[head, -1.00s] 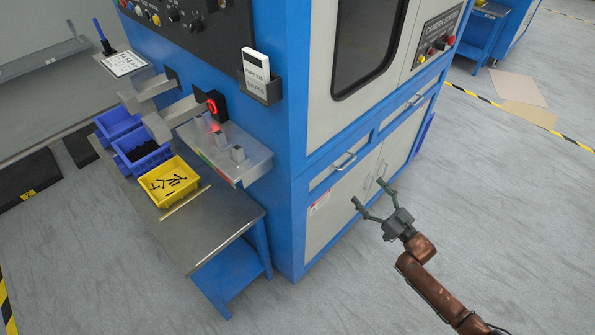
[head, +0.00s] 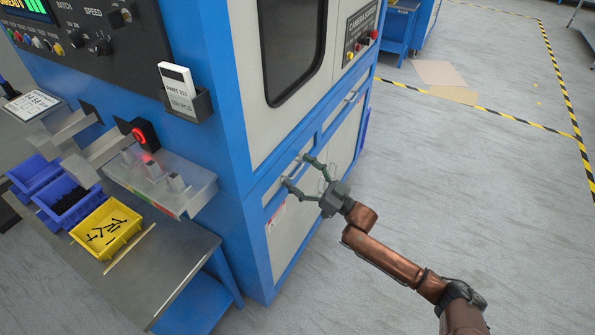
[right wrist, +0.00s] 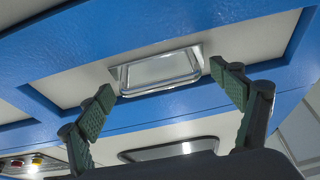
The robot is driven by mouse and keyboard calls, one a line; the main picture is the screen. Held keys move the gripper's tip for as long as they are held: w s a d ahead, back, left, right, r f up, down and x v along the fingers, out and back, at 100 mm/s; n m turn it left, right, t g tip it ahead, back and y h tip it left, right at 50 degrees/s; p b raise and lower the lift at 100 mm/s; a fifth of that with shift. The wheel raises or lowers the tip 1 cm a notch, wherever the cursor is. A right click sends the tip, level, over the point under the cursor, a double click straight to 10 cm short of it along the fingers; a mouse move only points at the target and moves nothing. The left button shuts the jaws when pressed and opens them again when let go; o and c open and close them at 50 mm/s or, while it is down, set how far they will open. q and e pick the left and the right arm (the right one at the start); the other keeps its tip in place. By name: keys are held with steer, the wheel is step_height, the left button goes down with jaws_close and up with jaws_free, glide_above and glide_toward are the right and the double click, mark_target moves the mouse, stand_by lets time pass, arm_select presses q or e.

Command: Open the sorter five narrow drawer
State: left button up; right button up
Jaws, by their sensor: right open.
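The sorter is a tall blue and light-grey machine (head: 222,130). Below its dark window is a row of narrow drawers. The nearer drawer (head: 269,194) is closed, and its handle is partly hidden by my right gripper (head: 296,170). My right gripper is open and empty, with its fingertips close to this drawer front. In the right wrist view, a metal bar handle (right wrist: 160,71) on a pale drawer front (right wrist: 235,41) lies ahead between the spread fingers (right wrist: 162,80), apart from them. The farther drawer's handle (head: 352,97) is also visible. My left gripper is not in view.
A metal side table (head: 165,262) with a yellow bin (head: 107,238) of dark parts and blue bins (head: 68,205) stands at the left. Cabinet doors (head: 335,150) are below the drawers. Grey floor (head: 480,200) to the right is clear.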

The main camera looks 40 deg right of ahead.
steer(key=shift+c, duration=0.4)
steer(key=c, duration=1.6)
steer(key=shift+s, duration=0.1)
